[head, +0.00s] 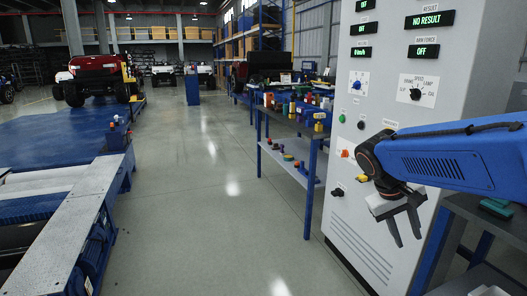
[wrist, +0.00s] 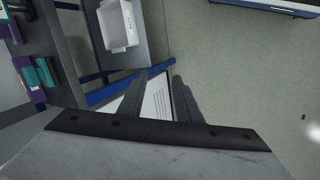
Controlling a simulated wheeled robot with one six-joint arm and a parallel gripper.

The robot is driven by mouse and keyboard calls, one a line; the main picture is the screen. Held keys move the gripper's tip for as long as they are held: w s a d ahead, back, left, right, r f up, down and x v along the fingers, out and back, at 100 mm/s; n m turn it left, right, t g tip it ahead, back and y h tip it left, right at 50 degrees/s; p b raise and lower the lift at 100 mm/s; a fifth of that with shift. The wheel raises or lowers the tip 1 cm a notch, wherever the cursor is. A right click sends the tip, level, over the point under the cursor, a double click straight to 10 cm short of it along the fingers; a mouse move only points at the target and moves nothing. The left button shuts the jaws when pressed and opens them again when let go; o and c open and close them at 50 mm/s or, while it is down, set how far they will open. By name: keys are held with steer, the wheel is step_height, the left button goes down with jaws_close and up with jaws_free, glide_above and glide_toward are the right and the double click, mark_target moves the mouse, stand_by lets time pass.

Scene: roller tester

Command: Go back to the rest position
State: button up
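My gripper (head: 408,226) hangs at the end of my blue arm on the right of the head view, with its fingers pointing down. The two dark fingers are apart with nothing between them. They also show in the wrist view (wrist: 160,90), spread over the floor and a white panel. The gripper is in front of the grey control cabinet (head: 380,190), which has displays reading "NO RESULT" and "OFF", knobs and coloured buttons. I cannot tell the exact gap between gripper and cabinet.
A dark bench (head: 470,215) stands at the right, near the gripper. A white bin (wrist: 118,25) sits on a lower shelf. A blue workbench (head: 295,125) with small parts stands left of the cabinet. The roller bed (head: 75,205) is at the left. The floor (head: 200,200) between is clear.

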steer(key=s+a+f+t+y, duration=0.2)
steer(key=s+a, duration=0.2)
steer(key=s, duration=0.4)
steer(key=s+a+f+t+y, duration=0.2)
steer(key=s+a+f+y, duration=0.1)
steer(key=s, duration=0.5)
steer(key=shift+s+a+t, duration=0.15)
steer(key=shift+a+t, duration=0.15)
steer(key=shift+a, duration=0.1)
